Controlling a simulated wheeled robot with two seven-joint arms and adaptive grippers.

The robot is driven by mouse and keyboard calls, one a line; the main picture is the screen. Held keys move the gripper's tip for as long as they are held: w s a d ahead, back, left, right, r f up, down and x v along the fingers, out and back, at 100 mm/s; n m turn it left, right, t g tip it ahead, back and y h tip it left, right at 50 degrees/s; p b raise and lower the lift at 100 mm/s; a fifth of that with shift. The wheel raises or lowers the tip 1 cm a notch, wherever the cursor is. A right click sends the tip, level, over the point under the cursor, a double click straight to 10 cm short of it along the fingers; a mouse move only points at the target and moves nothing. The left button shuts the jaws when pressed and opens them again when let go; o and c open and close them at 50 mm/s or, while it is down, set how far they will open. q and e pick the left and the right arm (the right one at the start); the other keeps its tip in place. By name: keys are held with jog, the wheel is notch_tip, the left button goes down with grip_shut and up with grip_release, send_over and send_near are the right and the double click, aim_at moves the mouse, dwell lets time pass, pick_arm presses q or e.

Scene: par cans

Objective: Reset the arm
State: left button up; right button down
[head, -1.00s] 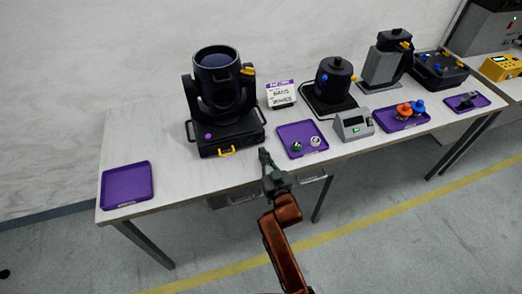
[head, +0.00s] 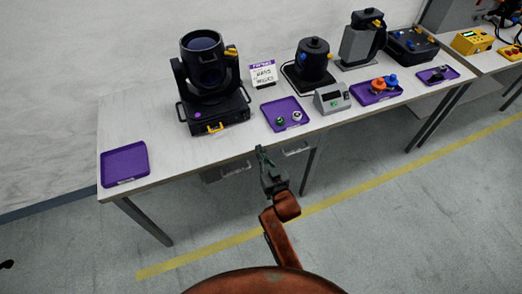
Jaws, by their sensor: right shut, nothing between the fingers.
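My right arm (head: 279,232) reaches up from the bottom middle, and its gripper (head: 261,152) is shut and empty in front of the table's front edge. It appears apart from the things on the table. My left gripper is out of view; only a small dark shape shows at the lower left edge, and I cannot tell what it is.
The table (head: 170,170) holds a black moving-head light (head: 205,75), an empty purple tray (head: 124,164), a purple tray with small parts (head: 274,107), a grey display box (head: 331,98) and a black can-shaped unit (head: 314,62). The floor in front is clear, with a yellow line (head: 345,199).

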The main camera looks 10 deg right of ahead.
jog(key=s+d+f+g+h+p, duration=0.1)
jog(key=s+d+f+g, duration=0.3)
jog(key=f, duration=0.7)
jog(key=s+d+f+g+h+p, duration=0.15)
jog(key=s+f, duration=0.45)
jog(key=f, duration=0.6)
jog(key=s+d+f+g+p, duration=0.1)
jog(key=s+d+f, duration=0.2)
jog(key=s+f, duration=0.55)
jog(key=s+d+f+g+h+p, duration=0.1)
jog(key=s+d+f+g, duration=0.35)
jog(key=s+f, duration=0.75)
jog(key=s+d+f+g+h+p, duration=0.1)
jog(key=s+d+f+g, duration=0.1)
jog(key=s+d+f, duration=0.9)
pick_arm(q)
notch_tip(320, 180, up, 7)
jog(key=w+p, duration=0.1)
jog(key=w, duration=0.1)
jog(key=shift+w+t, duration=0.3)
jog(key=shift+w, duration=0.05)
pick_arm(e)
jog(key=s+d+g, duration=0.1)
jog(key=s, duration=1.3)
jog(key=s+d+f+m+g, duration=0.1)
jog(key=s+d+g, duration=0.1)
jog(key=s, duration=1.1)
jog(key=shift+s+f, duration=0.3)
jog(key=shift+s, duration=0.05)
